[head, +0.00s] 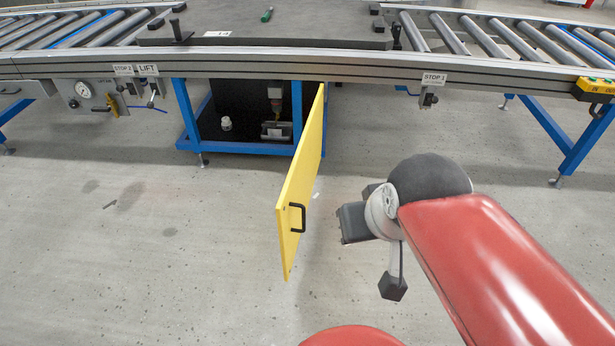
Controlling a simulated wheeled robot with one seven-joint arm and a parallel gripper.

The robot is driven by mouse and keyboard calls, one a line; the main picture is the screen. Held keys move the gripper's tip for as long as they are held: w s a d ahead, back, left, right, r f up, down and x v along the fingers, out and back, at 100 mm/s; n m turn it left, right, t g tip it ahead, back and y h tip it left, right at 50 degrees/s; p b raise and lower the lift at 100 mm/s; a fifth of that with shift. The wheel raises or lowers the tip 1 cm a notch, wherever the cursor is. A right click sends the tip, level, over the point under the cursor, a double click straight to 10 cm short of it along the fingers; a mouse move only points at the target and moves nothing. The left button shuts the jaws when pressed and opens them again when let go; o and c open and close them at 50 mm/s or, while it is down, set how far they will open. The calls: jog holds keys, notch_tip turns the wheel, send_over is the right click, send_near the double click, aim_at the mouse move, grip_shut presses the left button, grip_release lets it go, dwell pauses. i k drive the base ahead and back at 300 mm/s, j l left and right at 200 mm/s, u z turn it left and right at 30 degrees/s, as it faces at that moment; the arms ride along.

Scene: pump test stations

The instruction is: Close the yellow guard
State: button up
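The yellow guard (305,185) is a flat door panel standing open, swung out toward me from the right side of a blue-framed bay (187,112) under the conveyor. Its black handle (297,217) is near the free edge, on the face turned to the right. My gripper (350,224) is to the right of the guard, at about handle height in the picture, with a visible gap between them. Its fingers are dark and small, seen from behind the wrist, so their opening cannot be made out.
The roller conveyor (330,62) crosses the back. Inside the bay are a white cap-like part (226,123) and a small device (276,130). A gauge (83,90) and valves hang at left. A blue leg (560,132) stands at right. The floor left of the guard is clear.

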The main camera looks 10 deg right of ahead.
aim_at(291, 209)
jog(key=i+l+u, duration=0.25)
jog(key=i+l, duration=0.15)
jog(key=i+l+u, duration=0.25)
jog(key=i+l, duration=0.25)
jog(key=k+j+u, duration=0.2)
jog(key=k+j, duration=0.3)
jog(key=j, duration=0.1)
